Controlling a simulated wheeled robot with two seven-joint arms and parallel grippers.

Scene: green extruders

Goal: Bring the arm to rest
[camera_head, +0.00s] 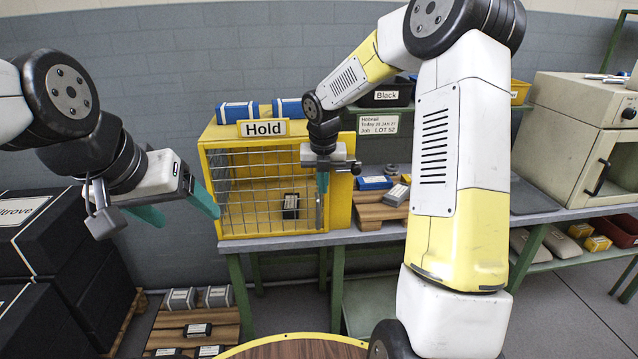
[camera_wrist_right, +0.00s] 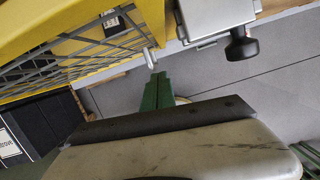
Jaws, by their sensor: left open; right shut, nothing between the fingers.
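My right gripper (camera_head: 322,185) is shut and empty, with its fingers pointing down at the right edge of the yellow Hold cage (camera_head: 340,215). In the right wrist view its green fingertips (camera_wrist_right: 157,80) are together, just below a silver pin end (camera_wrist_right: 151,60) by the cage's mesh; I cannot tell if they touch it. My left gripper (camera_head: 182,210) is open and empty, left of the cage, its teal fingers spread apart. The mesh door (camera_head: 262,190) covers the cage front, and a small dark block (camera_head: 290,206) sits inside.
Black cases (camera_head: 40,240) stand at left. A pallet with blocks (camera_head: 195,325) is on the floor. Blue boxes (camera_head: 237,112) lie on the cage. A beige oven (camera_head: 575,135) is at right.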

